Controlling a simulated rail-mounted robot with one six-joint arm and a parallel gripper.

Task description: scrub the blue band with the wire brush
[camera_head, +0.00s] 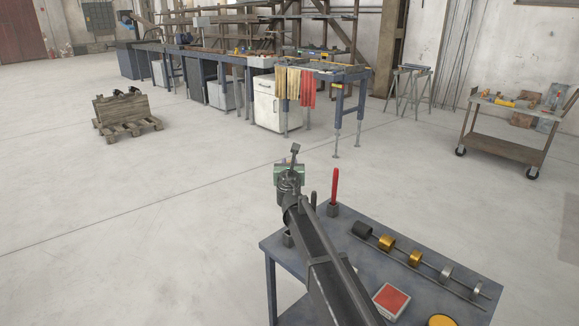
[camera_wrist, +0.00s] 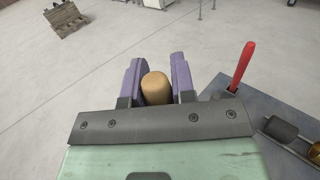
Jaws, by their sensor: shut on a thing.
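My gripper (camera_wrist: 154,85) has its two purple fingers shut on a rounded tan wooden end (camera_wrist: 156,88), which looks like the handle of the wire brush. The bristles are hidden in the wrist view. In the head view my gripper (camera_head: 290,175) is small and dark-green, at the far left corner of the blue-grey table. A thin dark piece sticks up above it; I cannot tell what part that is. I see no blue band in either view.
The blue-grey table (camera_head: 340,222) carries a rod with dark, gold and silver collars (camera_head: 415,257), an upright red-handled tool (camera_head: 335,186), a red-topped box (camera_head: 390,300) and a yellow round thing (camera_head: 441,320). A pallet (camera_head: 128,125) and a cart (camera_head: 505,140) stand away.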

